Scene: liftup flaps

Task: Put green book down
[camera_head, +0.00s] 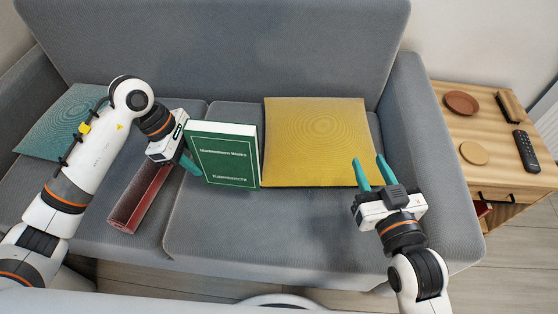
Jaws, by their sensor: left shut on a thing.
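The green book (226,158) is upright on or just above the grey sofa seat, its cover with white lettering facing me. Whether its lower edge touches the seat I cannot tell. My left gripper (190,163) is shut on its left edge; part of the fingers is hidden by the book. My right gripper (369,172) is open and empty over the front of the seat, just below the yellow cushion.
The grey sofa (260,230) has free seat in front of the book. A yellow cushion (318,142) stands right of the book, a teal cushion (62,125) lies far left. A red box-like object (140,197) lies left of the book. A wooden side table (485,128) stands right.

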